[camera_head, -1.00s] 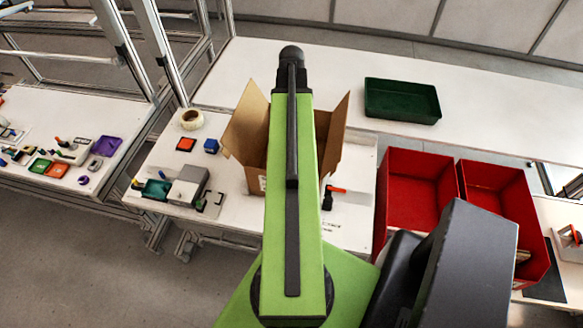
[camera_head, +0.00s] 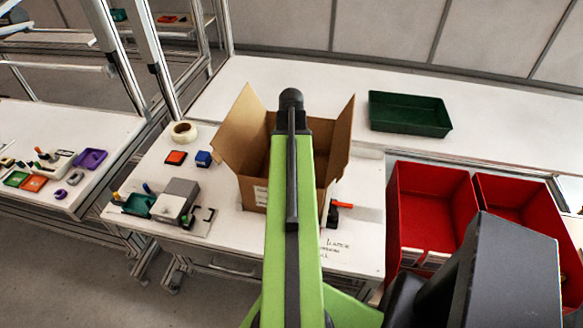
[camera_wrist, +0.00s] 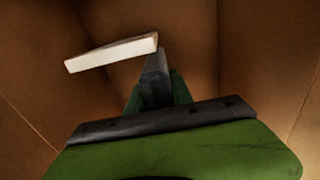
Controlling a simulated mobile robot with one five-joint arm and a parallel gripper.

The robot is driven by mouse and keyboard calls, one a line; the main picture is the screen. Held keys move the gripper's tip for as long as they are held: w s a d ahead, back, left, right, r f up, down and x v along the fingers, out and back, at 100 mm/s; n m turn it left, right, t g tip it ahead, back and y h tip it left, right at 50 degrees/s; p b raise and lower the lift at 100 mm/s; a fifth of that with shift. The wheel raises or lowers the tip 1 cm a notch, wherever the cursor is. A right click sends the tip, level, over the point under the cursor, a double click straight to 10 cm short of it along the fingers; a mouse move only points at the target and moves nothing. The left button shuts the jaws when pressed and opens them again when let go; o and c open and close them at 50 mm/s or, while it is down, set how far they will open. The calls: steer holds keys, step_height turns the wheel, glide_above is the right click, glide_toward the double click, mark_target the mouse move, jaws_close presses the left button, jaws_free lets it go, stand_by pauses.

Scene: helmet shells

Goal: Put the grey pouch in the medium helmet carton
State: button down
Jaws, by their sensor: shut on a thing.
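The open cardboard carton (camera_head: 253,190) stands on the white bench, its flaps raised, partly hidden behind my arm. In the wrist view, its brown inner walls (camera_wrist: 260,60) surround my gripper (camera_wrist: 158,92), which points down into it. My gripper is shut on a narrow grey thing, seen nearly edge-on between the green fingers, which looks like the grey pouch (camera_wrist: 155,65). A pale flat block (camera_wrist: 112,52) shows just beyond and left of the fingers; I cannot tell if it touches the pouch. My gripper and the pouch are hidden in the head view.
A tape roll (camera_head: 184,132), an orange block (camera_head: 176,157) and a blue block (camera_head: 204,159) lie left of the carton, with a grey device (camera_head: 178,198) nearer. A green tray (camera_head: 409,130) lies behind right. Red bins (camera_head: 432,205) stand right.

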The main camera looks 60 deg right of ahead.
step_height(320, 180, down, 2)
steer(key=shift+f+b, duration=0.2)
steer(key=shift+b, duration=0.25)
steer(key=shift+r, duration=0.25)
steer(key=shift+f, duration=0.15)
steer(key=c, duration=1.1)
jaws_free()
step_height(320, 180, up, 13)
steer(key=p, duration=1.2)
steer(key=shift+f+p, duration=0.2)
steer(key=shift+p, duration=0.2)
steer(key=shift+f, duration=0.15)
